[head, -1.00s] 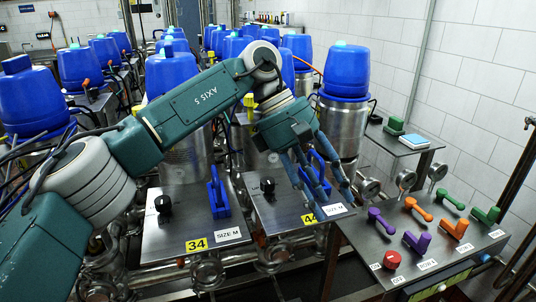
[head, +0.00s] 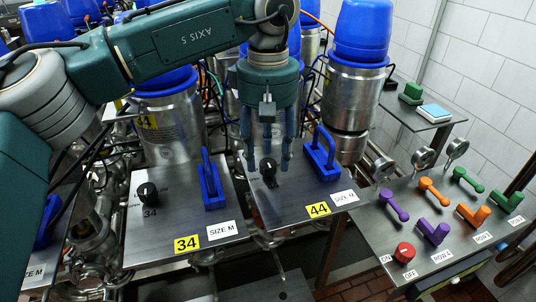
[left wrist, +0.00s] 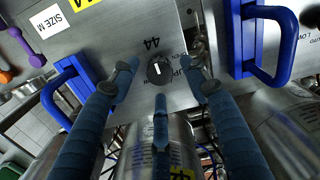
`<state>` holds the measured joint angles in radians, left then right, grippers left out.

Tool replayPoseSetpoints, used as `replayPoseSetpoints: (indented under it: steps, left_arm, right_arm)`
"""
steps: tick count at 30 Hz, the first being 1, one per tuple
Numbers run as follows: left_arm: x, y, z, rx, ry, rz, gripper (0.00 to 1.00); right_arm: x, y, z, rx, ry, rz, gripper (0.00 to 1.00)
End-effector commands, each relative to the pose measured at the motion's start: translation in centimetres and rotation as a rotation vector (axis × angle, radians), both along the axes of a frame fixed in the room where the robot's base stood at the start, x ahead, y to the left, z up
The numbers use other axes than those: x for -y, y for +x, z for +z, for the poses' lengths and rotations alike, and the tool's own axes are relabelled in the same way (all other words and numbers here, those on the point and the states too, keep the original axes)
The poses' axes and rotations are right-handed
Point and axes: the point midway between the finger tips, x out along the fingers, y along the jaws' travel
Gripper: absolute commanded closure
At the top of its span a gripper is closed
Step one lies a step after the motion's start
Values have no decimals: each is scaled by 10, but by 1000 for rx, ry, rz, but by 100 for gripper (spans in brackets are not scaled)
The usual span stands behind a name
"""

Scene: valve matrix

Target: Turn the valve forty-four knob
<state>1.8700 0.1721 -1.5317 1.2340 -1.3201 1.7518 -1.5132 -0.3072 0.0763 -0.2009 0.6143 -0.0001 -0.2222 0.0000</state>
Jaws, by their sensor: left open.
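The valve forty-four knob (head: 268,168) is a small black round knob on the steel plate marked 44 (head: 318,209). It also shows in the left wrist view (left wrist: 160,71), with the number 44 beside it and a white mark on its face. My left gripper (head: 266,158) points down at it with its blue fingers open and spread. In the left wrist view the fingertips lie around the knob with gaps, and I cannot tell if any touches it. My right gripper is not in view.
A blue handle (head: 320,150) stands right of the knob on the same plate. Left of it is plate 34 with its own black knob (head: 148,193) and blue handle (head: 211,186). Steel tanks with blue caps (head: 361,30) rise behind. A panel of coloured handles (head: 435,231) is at the right.

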Motion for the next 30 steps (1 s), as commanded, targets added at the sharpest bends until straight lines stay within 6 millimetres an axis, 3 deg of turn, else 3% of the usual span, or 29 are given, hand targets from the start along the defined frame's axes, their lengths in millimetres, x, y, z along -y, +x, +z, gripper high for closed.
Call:
replayPoseSetpoints:
  steps: [5,14,21,30]
  left_arm:
    - [0,-1,-13,-1,-2,0,54]
    - [0,0,-16,0,-1,1,54]
    - [0,0,-15,0,-1,0,99]
    - [1,-1,-15,-1,-3,28,99]
  right_arm:
    - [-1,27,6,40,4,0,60]
    - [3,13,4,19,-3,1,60]
    - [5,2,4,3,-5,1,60]
    - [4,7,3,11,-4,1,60]
